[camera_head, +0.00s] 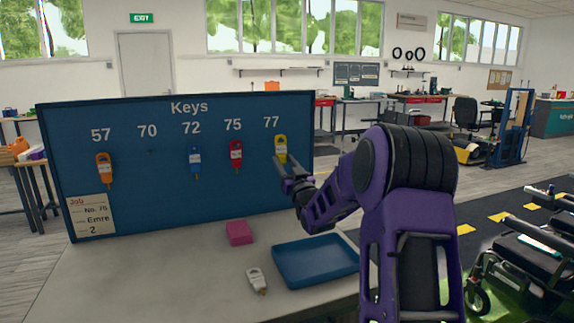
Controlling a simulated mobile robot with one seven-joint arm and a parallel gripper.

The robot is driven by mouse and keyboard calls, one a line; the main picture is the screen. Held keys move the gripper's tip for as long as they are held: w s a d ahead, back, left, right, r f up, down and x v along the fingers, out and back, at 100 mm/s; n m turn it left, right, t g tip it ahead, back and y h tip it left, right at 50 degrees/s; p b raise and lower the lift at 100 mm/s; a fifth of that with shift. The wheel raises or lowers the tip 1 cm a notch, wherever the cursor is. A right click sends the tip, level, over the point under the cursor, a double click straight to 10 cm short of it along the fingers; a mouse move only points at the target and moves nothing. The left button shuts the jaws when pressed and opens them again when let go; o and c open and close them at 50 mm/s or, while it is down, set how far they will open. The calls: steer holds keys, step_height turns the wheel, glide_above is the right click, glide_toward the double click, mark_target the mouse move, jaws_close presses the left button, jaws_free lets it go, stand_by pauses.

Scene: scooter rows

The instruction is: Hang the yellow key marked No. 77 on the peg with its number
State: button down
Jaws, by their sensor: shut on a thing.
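The yellow key (280,149) is upright against the blue key board (120,205), just below the white number 77 (271,122). My gripper (282,174) is at the lower end of the yellow key and shut on it. The writing on the key's tag is too small to read. The peg under 77 is hidden behind the key, so I cannot tell whether the key's hole is around it. My purple arm reaches in from the right.
An orange key (104,168), a blue key (194,160) and a red key (236,154) hang under 57, 72 and 75. The place under 70 is empty. A white key (257,280), a pink block (239,232) and a blue tray (316,262) are on the table.

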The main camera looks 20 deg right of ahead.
mark_target(283, 163)
steer(key=shift+w+f, duration=0.1)
steer(key=shift+w, duration=1.8)
steer(key=shift+w+f, duration=0.6)
steer(key=shift+w, duration=0.1)
steer(key=shift+f, duration=0.1)
steer(key=shift+c, duration=1.8)
jaws_free()
steer(key=shift+s, duration=0.15)
